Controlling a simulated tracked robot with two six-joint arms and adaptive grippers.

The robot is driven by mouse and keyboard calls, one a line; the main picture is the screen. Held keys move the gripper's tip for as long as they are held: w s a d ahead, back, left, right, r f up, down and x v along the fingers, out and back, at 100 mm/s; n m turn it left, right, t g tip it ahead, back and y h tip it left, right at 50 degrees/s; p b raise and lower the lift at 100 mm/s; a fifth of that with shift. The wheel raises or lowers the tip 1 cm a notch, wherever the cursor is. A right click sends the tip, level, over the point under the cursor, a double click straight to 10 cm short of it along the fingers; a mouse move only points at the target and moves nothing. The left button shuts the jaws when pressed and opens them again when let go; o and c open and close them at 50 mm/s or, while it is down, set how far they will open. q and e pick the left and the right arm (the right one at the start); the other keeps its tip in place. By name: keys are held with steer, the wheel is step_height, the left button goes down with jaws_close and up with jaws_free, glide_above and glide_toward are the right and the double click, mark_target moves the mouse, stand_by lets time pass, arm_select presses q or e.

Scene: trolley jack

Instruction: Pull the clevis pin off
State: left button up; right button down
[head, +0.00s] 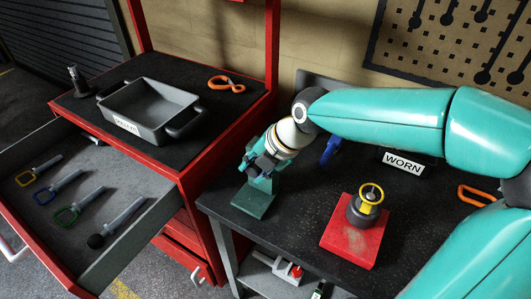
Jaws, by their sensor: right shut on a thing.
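My right gripper (258,168) reaches in from the right and points down-left at the left end of the dark workbench. It is shut at the top of a small dark green block (253,200). The clevis pin is not clearly visible; what the jaws close on is small and mostly hidden by the fingers, and it appears to be the pin at this block. I cannot tell whether it is still seated there. My left gripper is not in view.
A red block (352,242) with a yellow ring (370,194) stands on the bench (300,225). A "WORN" sign (403,163) is behind it. The red cabinet at left carries a grey tray (152,109) and an orange clip (226,84). Its open drawer (118,240) holds several coloured-handled tools.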

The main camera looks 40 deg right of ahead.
steer(key=s+a, duration=0.3)
steer(key=a, duration=0.5)
steer(key=shift+s+a, duration=0.3)
steer(key=shift+a, duration=0.1)
stand_by(0.8)
steer(key=shift+r, duration=0.1)
steer(key=a+r, duration=0.1)
steer(key=s+a+r+p, duration=0.1)
steer(key=shift+a, duration=0.4)
